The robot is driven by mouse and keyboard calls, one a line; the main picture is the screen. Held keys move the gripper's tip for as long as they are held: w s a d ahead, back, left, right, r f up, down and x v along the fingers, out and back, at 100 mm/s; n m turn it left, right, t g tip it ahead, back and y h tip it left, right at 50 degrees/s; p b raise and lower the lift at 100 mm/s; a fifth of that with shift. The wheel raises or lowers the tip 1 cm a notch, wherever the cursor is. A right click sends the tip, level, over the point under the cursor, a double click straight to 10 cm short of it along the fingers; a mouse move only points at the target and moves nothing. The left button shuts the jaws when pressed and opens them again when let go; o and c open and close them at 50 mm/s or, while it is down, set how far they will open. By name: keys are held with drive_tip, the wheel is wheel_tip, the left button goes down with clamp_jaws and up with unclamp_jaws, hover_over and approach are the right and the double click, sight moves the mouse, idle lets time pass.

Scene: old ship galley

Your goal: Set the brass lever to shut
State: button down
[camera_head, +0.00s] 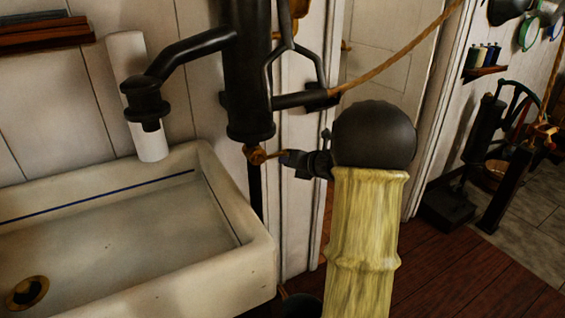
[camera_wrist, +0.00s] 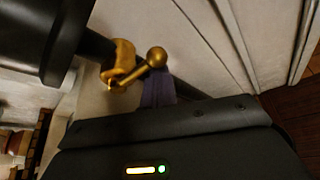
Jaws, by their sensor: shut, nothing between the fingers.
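The brass lever (camera_head: 258,154) is a small arm with a round ball end, at the lower end of the black pump body (camera_head: 247,85). It also shows in the wrist view (camera_wrist: 127,72), with its ball end towards the upper right. My gripper (camera_head: 284,158) is just right of the lever in the head view. In the wrist view my gripper's dark fingertips (camera_wrist: 158,85) are directly below the ball end. The fingers are shut and empty. I cannot tell whether they touch the lever. Any marking for shut is not visible.
A pale sink (camera_head: 120,255) with a brass drain (camera_head: 28,292) fills the lower left. The pump's black spout (camera_head: 147,100) reaches over it. A rope (camera_head: 400,52) runs up right from the pump handle. A white door frame (camera_head: 436,110) stands behind; red-brown floorboards (camera_head: 455,265) lie right.

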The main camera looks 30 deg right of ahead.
idle(0.4)
drive_tip(key=s+b, duration=0.2)
drive_tip(key=s, duration=0.7)
drive_tip(key=shift+s+r, duration=0.15)
drive_tip(key=shift+s, duration=0.15)
drive_tip(key=shift+w, duration=0.1)
idle(0.5)
